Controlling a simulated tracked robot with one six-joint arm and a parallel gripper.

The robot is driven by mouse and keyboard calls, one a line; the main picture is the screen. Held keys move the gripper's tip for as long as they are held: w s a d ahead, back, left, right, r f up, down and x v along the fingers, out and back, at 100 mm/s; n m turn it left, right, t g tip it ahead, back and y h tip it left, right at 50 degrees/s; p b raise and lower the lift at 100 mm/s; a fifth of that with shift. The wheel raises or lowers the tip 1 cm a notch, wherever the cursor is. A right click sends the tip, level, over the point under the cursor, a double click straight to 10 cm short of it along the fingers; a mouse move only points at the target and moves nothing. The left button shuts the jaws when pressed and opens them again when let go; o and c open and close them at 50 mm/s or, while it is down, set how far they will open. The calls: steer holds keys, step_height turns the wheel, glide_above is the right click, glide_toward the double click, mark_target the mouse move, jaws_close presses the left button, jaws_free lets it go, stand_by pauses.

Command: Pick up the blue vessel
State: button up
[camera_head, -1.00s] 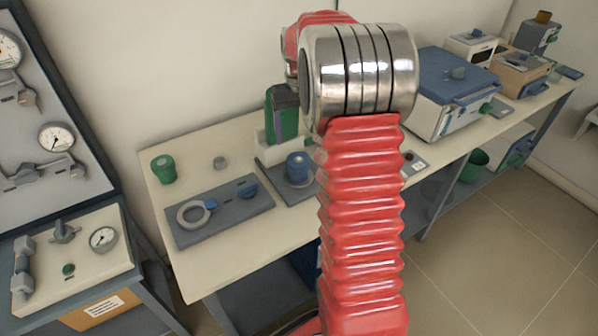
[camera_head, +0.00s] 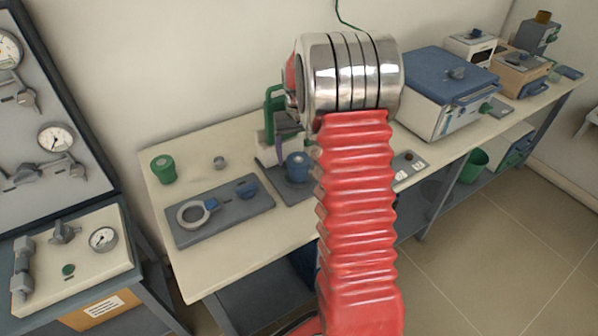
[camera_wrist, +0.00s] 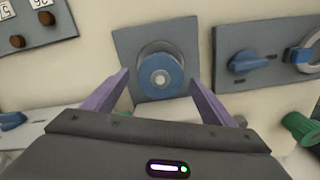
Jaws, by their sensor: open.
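The blue vessel (camera_head: 298,166) stands on a grey plate (camera_head: 292,188) on the bench, just left of my arm in the head view. In the head view a purple finger shows above and left of the vessel; my arm hides the rest.
A grey panel (camera_head: 220,222) with a ring and a blue knob lies left of the vessel. A blue-topped furnace (camera_head: 450,90) stands to the right. The front left bench is clear.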

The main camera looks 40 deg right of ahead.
steer(key=shift+f, duration=2.55)
steer(key=shift+c, duration=0.5)
steer(key=c, duration=1.4)
